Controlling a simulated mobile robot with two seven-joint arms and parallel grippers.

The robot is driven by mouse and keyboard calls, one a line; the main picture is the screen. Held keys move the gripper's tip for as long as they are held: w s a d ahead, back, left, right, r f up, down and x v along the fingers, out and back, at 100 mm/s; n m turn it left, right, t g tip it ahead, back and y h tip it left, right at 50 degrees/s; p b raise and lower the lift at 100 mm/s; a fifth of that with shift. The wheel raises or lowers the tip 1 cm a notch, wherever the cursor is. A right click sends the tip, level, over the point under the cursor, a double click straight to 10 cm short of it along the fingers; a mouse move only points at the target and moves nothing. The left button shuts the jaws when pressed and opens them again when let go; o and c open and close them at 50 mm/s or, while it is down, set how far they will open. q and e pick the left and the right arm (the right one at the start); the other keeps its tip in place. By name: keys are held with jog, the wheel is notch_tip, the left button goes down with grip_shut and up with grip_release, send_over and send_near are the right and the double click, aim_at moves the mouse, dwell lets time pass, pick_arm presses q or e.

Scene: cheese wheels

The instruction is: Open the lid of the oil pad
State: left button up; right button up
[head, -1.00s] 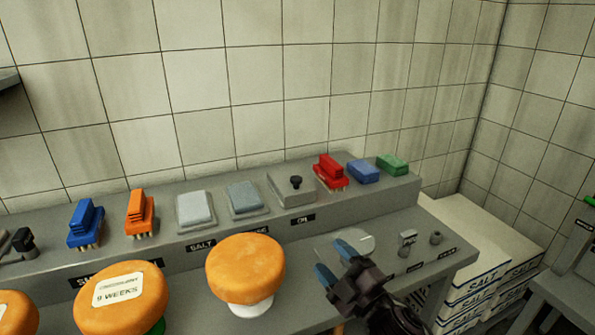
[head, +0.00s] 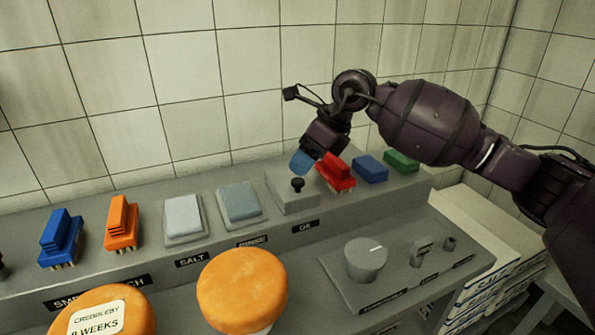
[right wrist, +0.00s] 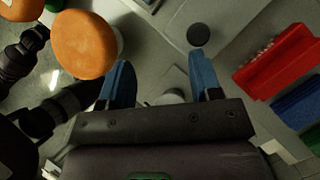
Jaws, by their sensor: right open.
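The oil pad is a grey box with a lid (head: 283,183) on the raised back shelf, above a label reading OIL. A black round knob (head: 298,184) stands on the lid, and the lid lies closed. My right gripper (head: 303,160) is above and just behind the knob in the head view, pointing down, open and empty. In the right wrist view the blue fingers of my right gripper (right wrist: 161,75) are spread apart. The knob (right wrist: 198,35) shows just beyond the tip of the right-hand finger, apart from it.
A red brush (head: 336,172) stands close right of the oil pad, with blue (head: 370,169) and green (head: 402,161) brushes beyond. A grey-blue pad (head: 240,202) is to its left. An orange cheese wheel (head: 242,290) and a dial (head: 366,259) are in front.

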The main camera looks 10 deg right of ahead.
aim_at(298, 180)
jog(key=w+d+r+h, duration=0.2)
jog(key=d, duration=0.1)
jog(key=x, duration=1)
jog(key=shift+w, duration=0.4)
jog(key=shift+t, duration=0.3)
grip_shut()
